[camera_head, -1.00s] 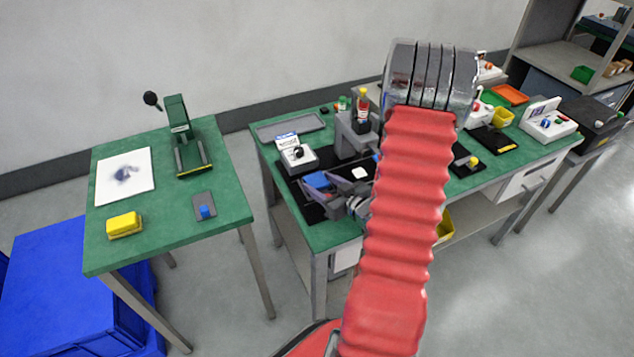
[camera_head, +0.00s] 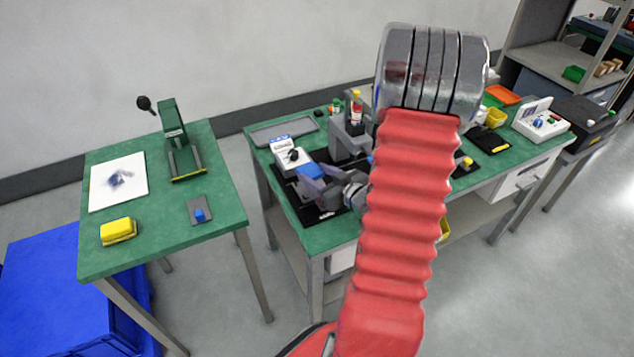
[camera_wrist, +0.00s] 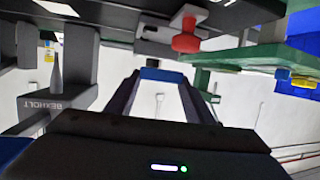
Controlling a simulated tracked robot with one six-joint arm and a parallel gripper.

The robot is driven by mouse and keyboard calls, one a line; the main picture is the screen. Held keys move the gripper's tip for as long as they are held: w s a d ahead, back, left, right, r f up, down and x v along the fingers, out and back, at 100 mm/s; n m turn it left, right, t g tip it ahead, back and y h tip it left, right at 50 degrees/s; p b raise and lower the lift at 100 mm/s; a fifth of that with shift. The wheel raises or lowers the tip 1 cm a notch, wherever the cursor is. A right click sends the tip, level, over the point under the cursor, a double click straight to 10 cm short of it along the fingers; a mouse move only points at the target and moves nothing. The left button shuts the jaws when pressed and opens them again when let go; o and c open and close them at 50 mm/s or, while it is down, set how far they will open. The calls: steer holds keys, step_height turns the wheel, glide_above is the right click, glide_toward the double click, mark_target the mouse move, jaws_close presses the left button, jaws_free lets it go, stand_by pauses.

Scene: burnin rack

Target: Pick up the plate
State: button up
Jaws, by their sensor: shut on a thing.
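A small flat blue piece, which looks like the plate (camera_head: 310,171), is at the end of my gripper (camera_head: 322,183), over the black mat (camera_head: 300,206) on the middle bench. In the wrist view the blue plate (camera_wrist: 162,74) shows as a thin bar between the fingertips of my gripper (camera_wrist: 160,84). The fingers are shut on it. It appears held above the mat, though the exact gap cannot be told. My red arm hides part of the bench.
A white device (camera_head: 290,157) stands just behind the gripper, with a grey stand (camera_head: 347,138) to its right. A grey tray (camera_head: 283,130) lies at the back. The left green table (camera_head: 150,240) stands apart across a floor gap.

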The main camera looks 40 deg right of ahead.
mark_target(317, 176)
steer(key=shift+r, duration=2.6)
steer(key=shift+w+d+m+h, duration=0.5)
steer(key=shift+d+m+h, duration=0.9)
steer(key=shift+d+h, duration=0.65)
steer(key=shift+g, duration=0.5)
steer(key=w+a, duration=0.2)
steer(key=w+a+r, duration=0.1)
steer(key=w+a, duration=0.1)
steer(key=w, duration=0.1)
steer(key=shift+w, duration=0.1)
steer(key=w+a+r+n+y, duration=0.1)
steer(key=w+a, duration=0.4)
steer(key=a, duration=1)
steer(key=w+a+r+n+t+y, duration=0.1)
steer(key=w+a+y, duration=0.3)
steer(key=a, duration=1.2)
steer(key=shift+w+a+n, duration=0.3)
steer(key=shift+w+n, duration=0.15)
steer(key=shift+n, duration=0.45)
